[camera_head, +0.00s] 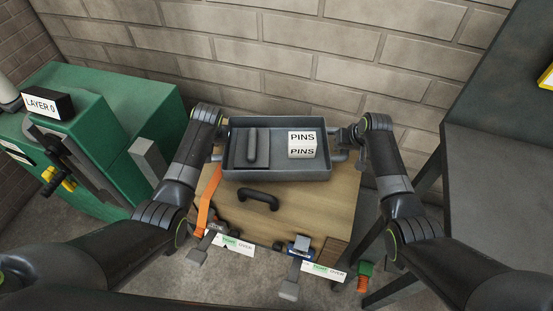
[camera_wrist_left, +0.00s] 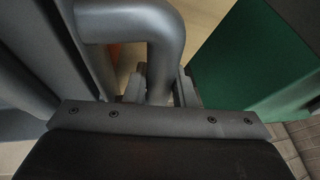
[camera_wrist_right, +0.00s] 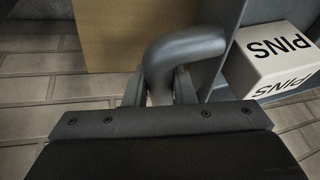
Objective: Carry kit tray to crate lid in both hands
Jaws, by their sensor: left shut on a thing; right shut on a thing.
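The grey kit tray (camera_head: 277,174) is at the back of the wooden crate lid (camera_head: 310,205) in the head view. It holds a dark grey cylinder-like part and a white box marked PINS (camera_head: 302,144). My left gripper (camera_wrist_left: 158,88) is shut on the tray's left handle (camera_wrist_left: 160,40), and my right gripper (camera_wrist_right: 158,88) is shut on its right handle (camera_wrist_right: 185,45). The tray looks level. I cannot tell whether it touches the lid or hangs just above it. My right gripper also shows in the head view (camera_head: 343,142); the left fingertips are mostly hidden there.
A black handle (camera_head: 258,198) stands on the lid in front of the tray. A green machine (camera_head: 110,100) is at left, a dark table (camera_head: 500,180) at right, a block wall behind.

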